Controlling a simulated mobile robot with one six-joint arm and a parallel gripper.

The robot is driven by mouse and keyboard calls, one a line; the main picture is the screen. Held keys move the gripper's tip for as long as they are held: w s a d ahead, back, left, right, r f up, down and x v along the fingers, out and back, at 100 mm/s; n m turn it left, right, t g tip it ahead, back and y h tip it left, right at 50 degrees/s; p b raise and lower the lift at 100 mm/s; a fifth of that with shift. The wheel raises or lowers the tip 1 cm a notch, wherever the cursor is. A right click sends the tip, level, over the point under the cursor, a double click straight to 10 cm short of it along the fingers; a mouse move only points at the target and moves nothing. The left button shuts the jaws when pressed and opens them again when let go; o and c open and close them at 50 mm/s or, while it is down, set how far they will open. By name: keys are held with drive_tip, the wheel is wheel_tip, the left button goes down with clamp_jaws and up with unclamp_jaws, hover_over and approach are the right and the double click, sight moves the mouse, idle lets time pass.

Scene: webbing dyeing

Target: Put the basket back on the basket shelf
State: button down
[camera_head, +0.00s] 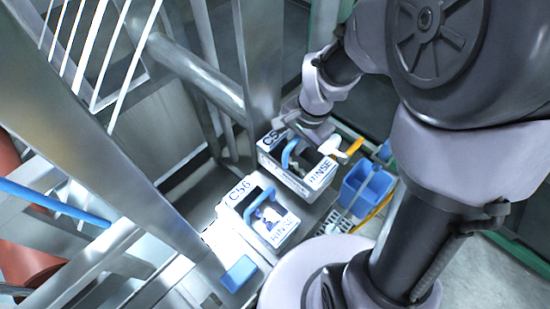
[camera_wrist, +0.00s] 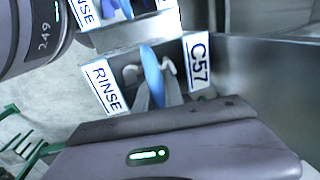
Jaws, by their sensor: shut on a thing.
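A white basket (camera_head: 270,163) with a blue handle and a RINSE label is under my gripper (camera_head: 296,146) in the head view. In the wrist view the same basket (camera_wrist: 106,87) shows the labels RINSE and C57. My gripper (camera_wrist: 153,95) is shut on its blue handle (camera_wrist: 152,72), with pale hooked pieces inside the basket behind it. A second white basket (camera_head: 283,232), marked C56 and RINSE, stands beside it on the metal shelf (camera_head: 215,240). I cannot tell whether the held basket touches the shelf.
A blue bin (camera_head: 367,190) and a grey grate (camera_head: 337,222) are right of the baskets. A small blue block (camera_head: 239,273) lies at the near end. A thick metal post (camera_head: 110,165) and pipe (camera_head: 195,75) stand left and behind.

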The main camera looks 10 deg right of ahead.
sight(294, 171)
drive_tip(key=f, duration=0.3)
drive_tip(key=f+b, duration=0.1)
drive_tip(key=f, duration=0.2)
drive_tip(key=s+f+b, duration=0.1)
drive_tip(key=f, duration=0.2)
drive_tip(key=shift+d+f, duration=0.2)
drive_tip(key=shift+d, duration=0.1)
drive_tip(key=c, duration=1.4)
unclamp_jaws()
drive_tip(key=shift+w, duration=0.15)
drive_tip(key=shift+c, duration=0.2)
